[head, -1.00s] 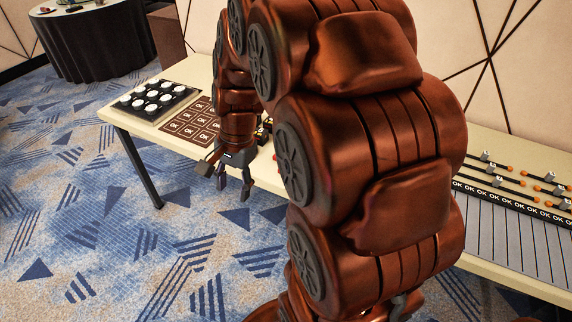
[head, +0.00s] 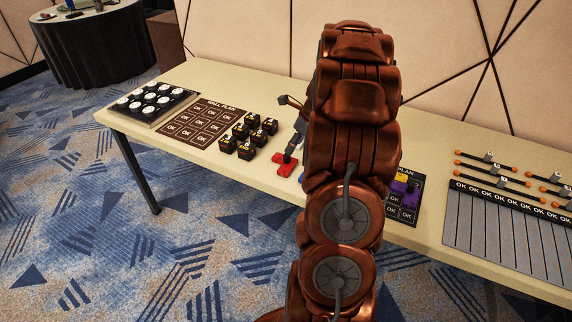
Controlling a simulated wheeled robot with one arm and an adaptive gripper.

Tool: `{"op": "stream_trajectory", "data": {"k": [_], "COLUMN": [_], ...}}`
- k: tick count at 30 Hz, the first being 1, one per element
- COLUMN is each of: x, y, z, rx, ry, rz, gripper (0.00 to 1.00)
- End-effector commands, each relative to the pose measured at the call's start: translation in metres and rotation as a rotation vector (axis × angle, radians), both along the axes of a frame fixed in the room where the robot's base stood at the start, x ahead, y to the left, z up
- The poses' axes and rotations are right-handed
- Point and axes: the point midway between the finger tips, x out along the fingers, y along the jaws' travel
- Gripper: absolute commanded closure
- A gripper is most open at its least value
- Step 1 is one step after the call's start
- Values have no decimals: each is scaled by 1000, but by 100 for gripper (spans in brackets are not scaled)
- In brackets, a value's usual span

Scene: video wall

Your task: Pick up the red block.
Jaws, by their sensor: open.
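Red shows on the table in the head view, right of the small black boxes, as a red block (head: 284,169) with another red patch just behind it. I cannot tell whether these are one block or two. My gripper (head: 291,132) is open, above and beside the red, with one dark finger reaching down over it and another pointing up and left. I cannot tell whether the lower finger touches the block. My arm hides the rest of the gripper and the table behind it.
Several black boxes (head: 248,135) stand left of the red. A brown wall plan sheet (head: 191,130) and a tray of white round pieces (head: 150,104) lie farther left. Purple and yellow blocks (head: 404,185) sit right of my arm, near a grey slotted rack (head: 500,235).

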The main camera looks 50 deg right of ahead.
Motion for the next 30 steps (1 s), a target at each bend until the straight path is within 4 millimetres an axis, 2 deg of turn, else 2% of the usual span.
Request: {"op": "stream_trajectory", "data": {"k": [4, 11, 21, 29, 30], "x": [5, 12, 28, 29, 29], "y": [3, 5, 8, 8, 8], "z": [-14, -25, -62, -65, -65], "rx": [4, 3, 3, -1, 0], "ry": [3, 2, 3, 1, 1], "rz": [3, 5, 6, 5, 5], "gripper": [50, 50, 50, 50, 53]}}
